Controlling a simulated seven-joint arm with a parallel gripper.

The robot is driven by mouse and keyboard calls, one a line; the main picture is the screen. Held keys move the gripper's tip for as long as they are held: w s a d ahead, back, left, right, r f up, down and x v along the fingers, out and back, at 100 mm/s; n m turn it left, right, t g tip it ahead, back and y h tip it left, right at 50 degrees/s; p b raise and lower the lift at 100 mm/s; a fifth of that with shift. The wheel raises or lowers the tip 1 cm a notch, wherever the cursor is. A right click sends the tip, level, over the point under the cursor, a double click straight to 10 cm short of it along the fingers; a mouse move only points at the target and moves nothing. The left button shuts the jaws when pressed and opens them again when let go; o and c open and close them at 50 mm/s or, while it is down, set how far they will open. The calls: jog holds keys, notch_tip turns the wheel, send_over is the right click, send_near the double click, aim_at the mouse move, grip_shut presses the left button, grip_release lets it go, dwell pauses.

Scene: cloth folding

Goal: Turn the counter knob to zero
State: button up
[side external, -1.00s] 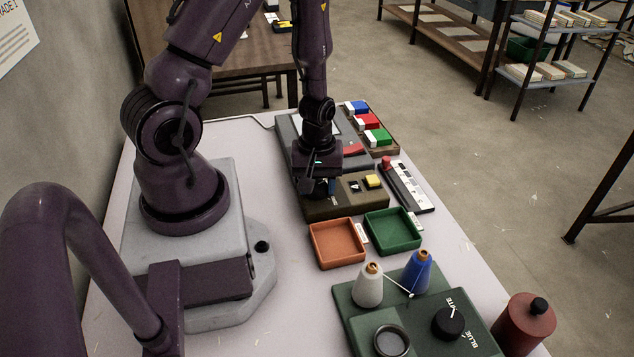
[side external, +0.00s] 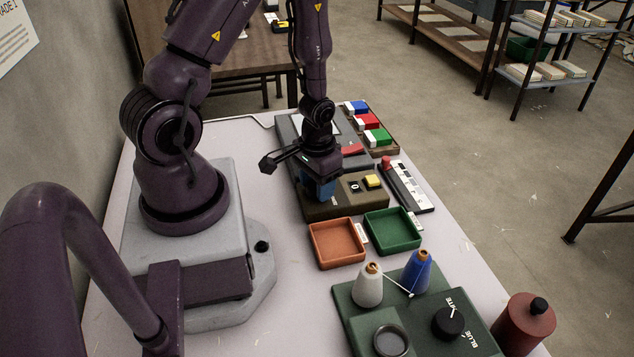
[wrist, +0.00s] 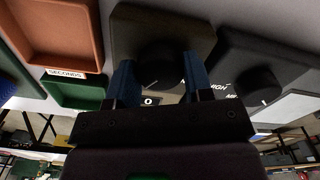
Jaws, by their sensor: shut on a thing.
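The counter is a dark brown box (side external: 322,210) with a small display (side external: 354,187) and a yellow button (side external: 374,181) on top. In the wrist view the counter (wrist: 135,35) carries a round black knob (wrist: 158,72) with a pale pointer line, and the display (wrist: 149,101) appears to read 0. My gripper (side external: 319,190) is lowered over the left part of the box. Its two blue fingers (wrist: 160,82) stand on either side of the knob and are shut on it. In the side view the hand hides the knob.
Orange (side external: 333,242) and green (side external: 391,230) trays lie in front of the counter. Behind it sits a grey device (side external: 286,129) with a red part. A white-keyed strip (side external: 407,186) is to the right. A green base with two bobbins (side external: 350,318) stands nearest.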

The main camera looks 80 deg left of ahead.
jog(key=shift+m, duration=1.1)
jog(key=o, duration=0.9)
jog(key=shift+o, duration=0.2)
jog(key=shift+r, duration=0.1)
notch_tip(320, 180, up, 13)
